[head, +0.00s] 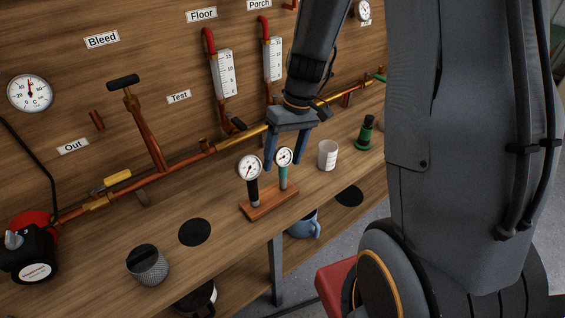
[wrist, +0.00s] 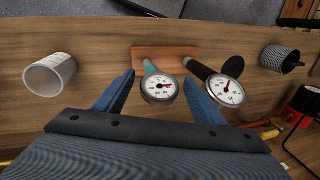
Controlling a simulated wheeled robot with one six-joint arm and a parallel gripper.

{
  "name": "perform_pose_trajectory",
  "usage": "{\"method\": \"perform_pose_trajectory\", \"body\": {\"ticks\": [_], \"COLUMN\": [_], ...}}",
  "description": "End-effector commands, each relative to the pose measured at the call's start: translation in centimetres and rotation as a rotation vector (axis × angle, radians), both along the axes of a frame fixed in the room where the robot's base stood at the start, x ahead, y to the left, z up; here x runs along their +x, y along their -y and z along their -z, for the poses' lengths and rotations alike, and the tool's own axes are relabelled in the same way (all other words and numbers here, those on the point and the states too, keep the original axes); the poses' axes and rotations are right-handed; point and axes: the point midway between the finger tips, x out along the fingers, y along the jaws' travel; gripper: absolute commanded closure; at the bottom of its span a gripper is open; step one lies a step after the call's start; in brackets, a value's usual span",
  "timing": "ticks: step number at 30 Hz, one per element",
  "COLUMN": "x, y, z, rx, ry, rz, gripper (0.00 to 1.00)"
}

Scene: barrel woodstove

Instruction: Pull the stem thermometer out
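Two dial instruments with stems stand upright in a small wooden block (head: 272,203) on the bench. One has a teal sleeve (head: 283,172) and a white dial; the other has a black sleeve (head: 253,190) and a slightly larger dial (head: 249,167). I cannot tell from the faces which is the stem thermometer. My gripper (head: 287,164) points down over the block, open, with its blue fingers on either side of the teal-sleeved one. In the wrist view, its dial (wrist: 159,88) lies between the fingers with gaps, and the black-sleeved one's dial (wrist: 227,91) is just outside the right finger.
A white cup (head: 328,155) and a green-black fitting (head: 365,134) stand right of the block. Copper pipes (head: 190,160) run along the back; a blue mug (head: 304,224) is on the lower shelf.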

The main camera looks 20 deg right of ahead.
Motion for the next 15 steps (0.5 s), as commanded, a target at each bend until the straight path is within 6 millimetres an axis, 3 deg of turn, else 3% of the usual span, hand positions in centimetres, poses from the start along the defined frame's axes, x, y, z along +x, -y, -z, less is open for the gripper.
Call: {"method": "perform_pose_trajectory", "body": {"ticks": [1, 9, 15], "x": [0.01, 0.02, 0.02], "y": [0.0, 0.0, 0.0], "z": [-0.01, -0.02, -0.11], "rx": [0.0, 0.0, 0.0], "ry": [0.0, 0.0, 0.0], "rz": [0.0, 0.0, 0.0], "gripper": [0.46, 0.89, 0.9]}}
